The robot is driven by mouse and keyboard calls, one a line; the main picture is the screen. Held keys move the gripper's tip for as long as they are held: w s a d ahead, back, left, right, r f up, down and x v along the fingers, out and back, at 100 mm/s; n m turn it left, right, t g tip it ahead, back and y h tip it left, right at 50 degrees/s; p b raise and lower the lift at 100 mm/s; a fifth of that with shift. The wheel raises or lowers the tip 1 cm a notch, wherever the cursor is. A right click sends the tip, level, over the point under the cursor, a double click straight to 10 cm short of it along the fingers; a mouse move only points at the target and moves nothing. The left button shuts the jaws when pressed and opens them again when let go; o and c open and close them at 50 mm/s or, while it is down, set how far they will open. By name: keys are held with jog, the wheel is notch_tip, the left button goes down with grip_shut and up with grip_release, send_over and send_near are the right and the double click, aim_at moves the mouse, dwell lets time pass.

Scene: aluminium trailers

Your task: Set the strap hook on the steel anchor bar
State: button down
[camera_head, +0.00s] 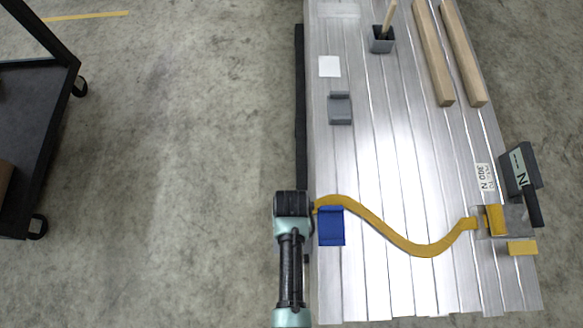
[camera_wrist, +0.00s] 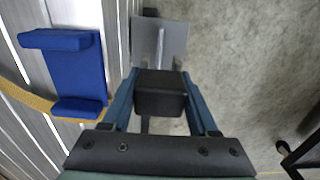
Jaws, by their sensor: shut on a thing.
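My gripper (camera_wrist: 160,95) is at the trailer's left edge, beside the end of the yellow strap (camera_head: 422,249). Its fingers are shut on a black block, which I take to be the strap hook's body (camera_wrist: 160,93). A grey plate (camera_wrist: 147,38) with a pale ridge shows just beyond the block in the wrist view. I cannot tell whether it belongs to the hook or to the anchor. The steel anchor bar cannot be made out clearly, and any contact with the hook is hidden. My arm covers this spot in the head view.
A blue edge protector (camera_head: 331,227) lies over the strap, right beside my gripper. The strap runs across the aluminium deck (camera_head: 375,160) to a ratchet (camera_head: 496,220) at the right. A black rail (camera_head: 300,110) follows the left edge. Concrete floor left of it is clear up to a dark cart (camera_head: 40,120).

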jog(key=shift+f+b, duration=3.75)
jog(key=shift+f, duration=1.6)
jog(key=shift+c, duration=0.4)
grip_release()
notch_tip(320, 180, up, 13)
jog(key=p, duration=0.5)
jog(key=shift+p, duration=0.3)
